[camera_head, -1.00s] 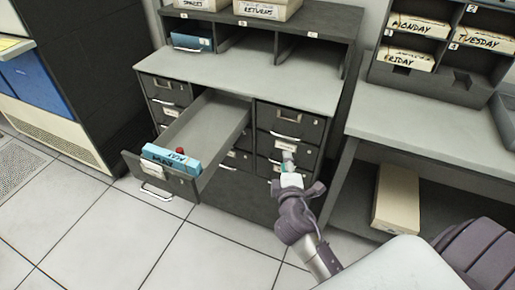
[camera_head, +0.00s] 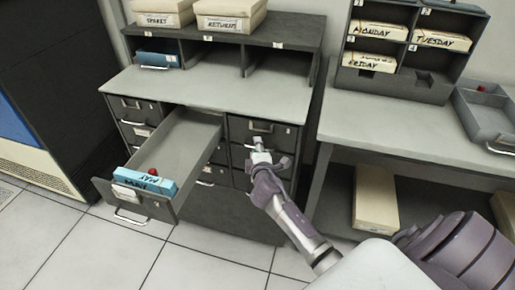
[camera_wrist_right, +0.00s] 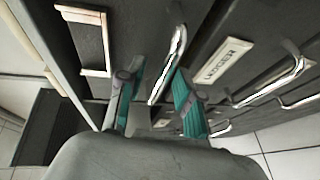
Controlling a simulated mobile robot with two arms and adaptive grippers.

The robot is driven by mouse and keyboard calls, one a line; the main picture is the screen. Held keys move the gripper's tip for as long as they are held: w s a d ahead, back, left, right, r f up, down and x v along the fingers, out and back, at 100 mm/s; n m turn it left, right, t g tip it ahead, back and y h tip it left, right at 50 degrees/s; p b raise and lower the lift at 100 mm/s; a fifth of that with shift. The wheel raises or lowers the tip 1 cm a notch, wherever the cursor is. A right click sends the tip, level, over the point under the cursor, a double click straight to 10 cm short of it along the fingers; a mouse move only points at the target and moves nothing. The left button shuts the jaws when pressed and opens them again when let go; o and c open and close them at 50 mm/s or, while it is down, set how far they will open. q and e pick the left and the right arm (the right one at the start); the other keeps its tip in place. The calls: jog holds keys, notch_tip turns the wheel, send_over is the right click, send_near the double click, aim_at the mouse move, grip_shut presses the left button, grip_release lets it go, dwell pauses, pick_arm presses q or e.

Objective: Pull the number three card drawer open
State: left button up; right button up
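My right gripper (camera_head: 258,146) is at the top right drawer (camera_head: 287,133). In the right wrist view, my right gripper's teal-padded fingers (camera_wrist_right: 160,105) are apart, one on each side of a silver drawer handle (camera_wrist_right: 170,62). Contact with the handle is unclear. My left gripper is not in view.
A small red knob (camera_head: 153,172) shows in the open drawer. Boxes (camera_head: 230,14) stand on the cabinet's top shelf. A table (camera_head: 400,120) with a card rack (camera_head: 430,80) stands at right, a cream box (camera_head: 375,198) beneath it. White floor tiles (camera_head: 215,262) are clear in front.

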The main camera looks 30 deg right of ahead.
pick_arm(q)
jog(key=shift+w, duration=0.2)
pick_arm(e)
grip_shut()
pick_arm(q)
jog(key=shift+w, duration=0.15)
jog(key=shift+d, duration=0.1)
pick_arm(e)
jog(key=shift+s+f, duration=0.1)
